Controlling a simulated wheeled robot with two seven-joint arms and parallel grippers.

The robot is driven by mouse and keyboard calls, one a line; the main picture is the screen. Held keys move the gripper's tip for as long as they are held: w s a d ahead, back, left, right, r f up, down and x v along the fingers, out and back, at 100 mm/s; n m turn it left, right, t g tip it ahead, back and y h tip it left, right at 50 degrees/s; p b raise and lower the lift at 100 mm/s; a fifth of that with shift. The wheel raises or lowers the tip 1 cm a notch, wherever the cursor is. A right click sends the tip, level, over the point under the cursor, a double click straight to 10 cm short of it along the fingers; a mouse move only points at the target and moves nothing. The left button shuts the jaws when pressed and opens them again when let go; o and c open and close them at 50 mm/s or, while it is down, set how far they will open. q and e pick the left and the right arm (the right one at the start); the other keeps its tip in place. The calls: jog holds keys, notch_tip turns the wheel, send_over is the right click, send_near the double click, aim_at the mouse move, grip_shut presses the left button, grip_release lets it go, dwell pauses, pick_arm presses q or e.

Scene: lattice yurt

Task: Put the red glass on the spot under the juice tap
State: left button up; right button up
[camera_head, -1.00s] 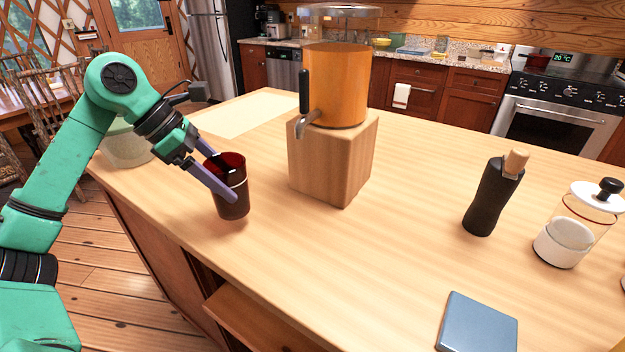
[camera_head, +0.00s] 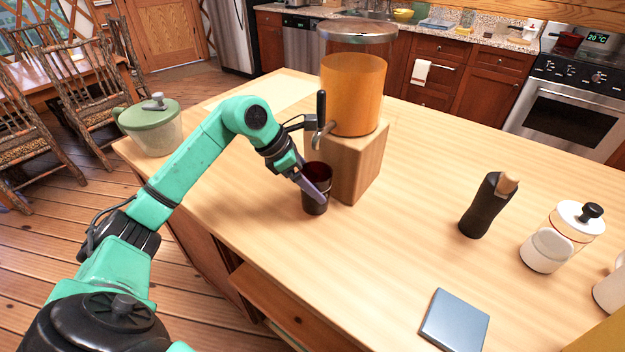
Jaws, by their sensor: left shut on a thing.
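The dark red glass (camera_head: 316,203) is upright in the head view, close to the front left side of the wooden block (camera_head: 363,165). My left gripper (camera_head: 314,190) is shut on it, with one finger across its near side. The juice dispenser (camera_head: 353,95) with orange juice stands on the block. Its tap (camera_head: 322,135) has a black handle and a metal spout, and the glass is below this spout. I cannot tell whether the glass touches the counter. The spot under the tap is hidden by the glass and gripper. My right gripper is not in view.
A black bottle with a wooden stopper (camera_head: 484,208), a lidded glass jar (camera_head: 548,245) and a blue-grey flat item (camera_head: 455,321) stand or lie on the counter's right. A green lidded pot (camera_head: 153,130) is at the left. The middle front counter is clear.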

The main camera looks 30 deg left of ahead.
pick_arm(q)
jog(key=o, duration=1.2)
jog(key=shift+f, duration=0.1)
jog(key=shift+c, duration=0.2)
jog(key=shift+a+r, duration=0.2)
jog(key=shift+r, duration=0.1)
jog(key=b+v, duration=0.1)
jog(key=v, duration=1)
jog(key=shift+s+r, duration=0.15)
jog(key=shift+r, duration=0.15)
